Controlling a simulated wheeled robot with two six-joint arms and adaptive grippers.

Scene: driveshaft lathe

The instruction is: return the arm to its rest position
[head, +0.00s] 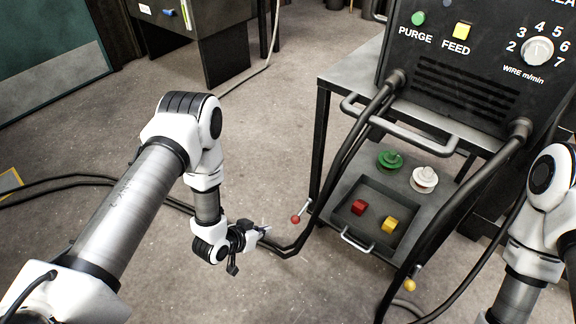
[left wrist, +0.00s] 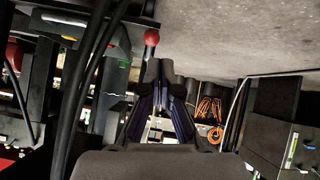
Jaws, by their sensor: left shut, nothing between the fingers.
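My left gripper (head: 262,229) hangs over the open floor in the middle of the head view, left of the black cart. In the left wrist view its two dark fingers (left wrist: 158,68) come together at the tips, with nothing between them. It holds nothing and appears apart from everything around it. My right arm shows at the right edge of the head view, but its gripper is out of the picture.
A welding machine (head: 475,60) stands on the cart, with thick black cables hanging in front. A red-knobbed lever (head: 296,219) sticks out near my left gripper. The cart's lower tray (head: 345,200) holds red and yellow blocks. Grey floor (head: 285,130) lies free.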

